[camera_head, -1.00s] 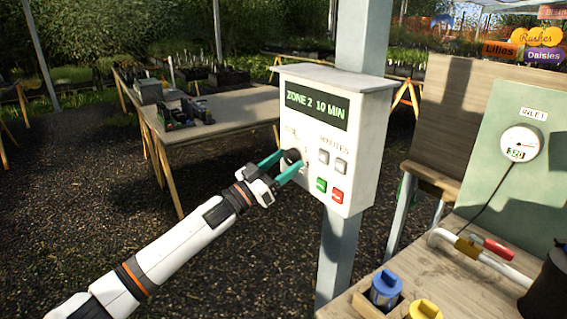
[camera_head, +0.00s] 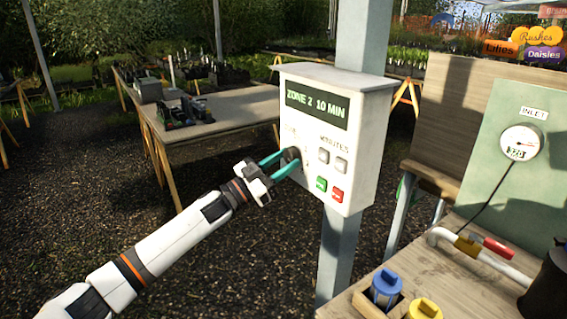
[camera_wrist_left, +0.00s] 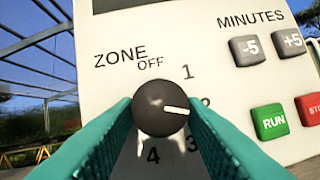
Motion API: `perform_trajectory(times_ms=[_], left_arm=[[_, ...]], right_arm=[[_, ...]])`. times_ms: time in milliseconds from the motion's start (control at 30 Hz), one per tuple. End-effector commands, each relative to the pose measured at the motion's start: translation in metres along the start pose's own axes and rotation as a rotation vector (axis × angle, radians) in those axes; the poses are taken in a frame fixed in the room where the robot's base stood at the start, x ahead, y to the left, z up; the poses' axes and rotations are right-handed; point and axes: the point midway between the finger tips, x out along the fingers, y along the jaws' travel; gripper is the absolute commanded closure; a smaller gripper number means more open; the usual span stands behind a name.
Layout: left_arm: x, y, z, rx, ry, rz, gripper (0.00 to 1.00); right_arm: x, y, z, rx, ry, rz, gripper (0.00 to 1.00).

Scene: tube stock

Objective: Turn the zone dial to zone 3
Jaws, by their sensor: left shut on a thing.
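The white control box (camera_head: 362,118) is mounted on a grey post, and its display (camera_head: 317,106) reads "ZONE 2 10 MIN". The black zone dial (camera_head: 291,157) is on its front at the left, partly covered by my fingers. In the left wrist view the dial (camera_wrist_left: 161,108) shows a white pointer line aimed right, at the partly hidden 2. Around it are OFF, 1, 3 and 4. My left gripper (camera_head: 284,162) is shut on the dial, with one teal finger on each side of it. My right gripper is in neither view now.
Minutes buttons (camera_wrist_left: 247,50), a green RUN button (camera_wrist_left: 269,121) and a red stop button (camera_wrist_left: 310,107) lie right of the dial. A bench with blue (camera_head: 386,288) and yellow (camera_head: 425,310) caps stands at lower right. A table (camera_head: 225,115) stands behind my left arm.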

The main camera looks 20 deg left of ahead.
Motion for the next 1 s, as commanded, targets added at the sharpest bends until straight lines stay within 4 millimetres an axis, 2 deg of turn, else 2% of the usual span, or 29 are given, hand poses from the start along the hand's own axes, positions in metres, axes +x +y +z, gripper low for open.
perform_trajectory(times_ms=[500,1000], left_arm=[[0.0005,0.0056,0.0014,0.411,0.001,-0.17,0.86],[0.0007,0.0069,0.0022,0.602,0.0,-0.25,0.86]], right_arm=[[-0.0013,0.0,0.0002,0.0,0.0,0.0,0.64],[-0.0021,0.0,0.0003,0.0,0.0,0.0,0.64]])
